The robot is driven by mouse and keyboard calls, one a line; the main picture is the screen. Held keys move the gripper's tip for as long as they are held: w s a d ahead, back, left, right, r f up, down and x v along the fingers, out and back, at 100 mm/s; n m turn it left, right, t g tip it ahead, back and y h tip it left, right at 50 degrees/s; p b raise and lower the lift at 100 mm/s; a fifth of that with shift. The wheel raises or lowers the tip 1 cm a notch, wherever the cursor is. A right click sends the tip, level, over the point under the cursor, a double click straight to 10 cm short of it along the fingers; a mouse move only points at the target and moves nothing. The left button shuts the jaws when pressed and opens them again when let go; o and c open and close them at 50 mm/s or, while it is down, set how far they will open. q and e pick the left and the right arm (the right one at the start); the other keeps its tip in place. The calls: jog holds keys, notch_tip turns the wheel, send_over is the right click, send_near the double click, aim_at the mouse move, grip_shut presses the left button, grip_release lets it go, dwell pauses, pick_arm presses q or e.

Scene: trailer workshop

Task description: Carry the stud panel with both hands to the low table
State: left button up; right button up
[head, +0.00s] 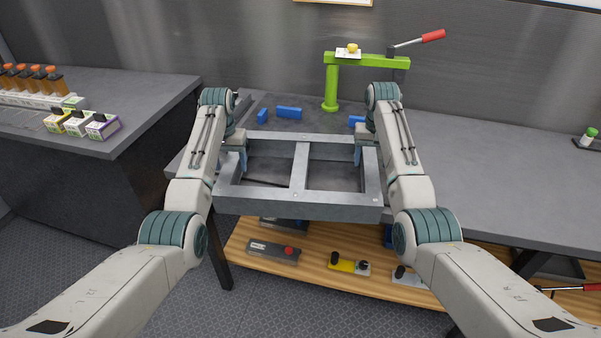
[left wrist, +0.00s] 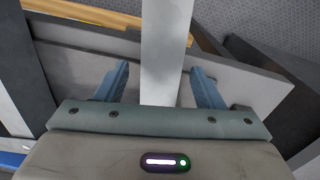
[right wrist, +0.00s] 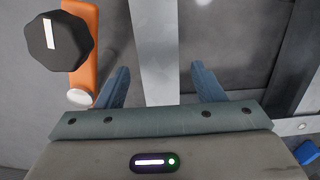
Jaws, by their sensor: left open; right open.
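The stud panel (head: 299,165) is a grey rectangular metal frame with one middle bar. In the head view it lies at the front of the grey workbench (head: 475,180), its near bar overhanging the edge. My left gripper (head: 244,160) is over its left side bar, which shows between the open blue fingers in the left wrist view (left wrist: 166,60). My right gripper (head: 358,155) is over its right side bar, which shows between the open fingers in the right wrist view (right wrist: 153,55). I cannot tell whether the fingers touch the bars. No separate low table can be picked out.
A green stand (head: 331,85) and blue blocks (head: 289,112) are behind the panel. A dark counter (head: 150,95) with bottles and small boxes (head: 102,126) stands at left. A wooden shelf (head: 315,270) with tools is under the bench. The bench is mostly clear to the right.

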pick_arm(q)
notch_tip(320, 180, down, 2)
jog(key=shift+s+f, duration=0.1)
jog(key=shift+f, duration=0.1)
pick_arm(e)
notch_tip(320, 180, down, 2)
jog(key=shift+s+f, duration=0.1)
jog(key=shift+f, duration=0.15)
pick_arm(q)
jog(key=shift+f, duration=0.7)
pick_arm(e)
jog(key=shift+f, duration=0.7)
pick_arm(q)
jog(key=shift+c, duration=0.2)
pick_arm(e)
jog(key=shift+c, duration=0.2)
pick_arm(q)
grip_shut()
pick_arm(e)
grip_shut()
pick_arm(q)
jog(key=shift+r, duration=0.15)
pick_arm(e)
jog(key=shift+r, duration=0.15)
